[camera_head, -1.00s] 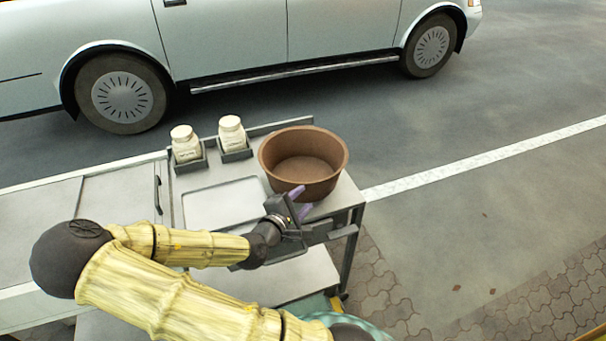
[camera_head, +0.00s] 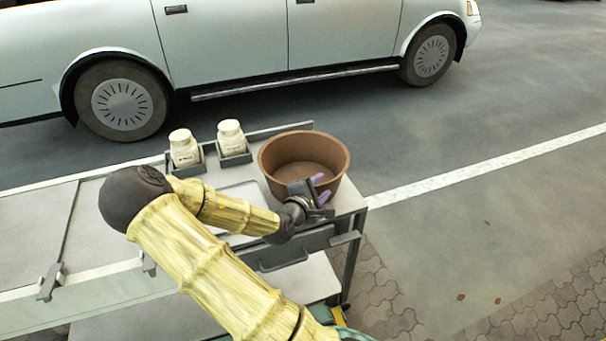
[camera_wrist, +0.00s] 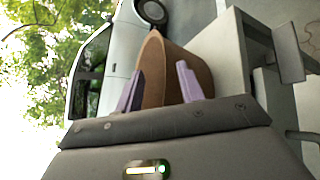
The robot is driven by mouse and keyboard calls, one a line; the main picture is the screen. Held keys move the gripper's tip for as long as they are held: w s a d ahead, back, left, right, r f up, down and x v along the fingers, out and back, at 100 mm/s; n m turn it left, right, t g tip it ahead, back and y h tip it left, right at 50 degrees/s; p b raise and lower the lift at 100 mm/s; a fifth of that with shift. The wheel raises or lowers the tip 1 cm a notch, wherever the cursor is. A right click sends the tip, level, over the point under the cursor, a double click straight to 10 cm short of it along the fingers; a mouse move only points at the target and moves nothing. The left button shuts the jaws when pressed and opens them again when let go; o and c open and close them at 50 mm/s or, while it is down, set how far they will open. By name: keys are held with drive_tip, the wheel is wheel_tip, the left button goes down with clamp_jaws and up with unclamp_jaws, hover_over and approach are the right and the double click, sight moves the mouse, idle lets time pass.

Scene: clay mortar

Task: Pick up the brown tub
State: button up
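The brown tub (camera_head: 283,160) stands upright, round and open-topped, on the right end of the grey cart top. My gripper (camera_head: 321,186) is at the tub's near side, its two purple fingers overlapping the tub in the head view. In the wrist view the tub (camera_wrist: 172,62) appears ahead of the fingers, its wall showing in the gap between them. My gripper (camera_wrist: 160,90) is open there, its fingers spread apart. I cannot tell whether a finger touches the tub. The tub's lower near side is partly hidden by my gripper.
Two white jars (camera_head: 184,149) (camera_head: 231,137) sit in small holders at the back of the cart (camera_head: 357,199), left of the tub. A raised strip runs along the cart's back edge. A silver car (camera_head: 240,45) is parked behind. The road to the right is clear.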

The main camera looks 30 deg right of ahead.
sight(335, 176)
drive_tip(key=shift+w+d+f, duration=0.1)
drive_tip(key=shift+d, duration=0.3)
drive_tip(key=shift+d, duration=0.1)
drive_tip(key=shift+d+f, duration=0.15)
drive_tip(key=shift+d, duration=0.25)
drive_tip(key=shift+f+x, duration=0.15)
drive_tip(key=shift+x, duration=0.9)
drive_tip(key=shift+f+x, duration=0.15)
drive_tip(key=shift+x, duration=0.9)
drive_tip(key=shift+w, duration=0.1)
clamp_jaws()
drive_tip(key=shift+r, duration=0.15)
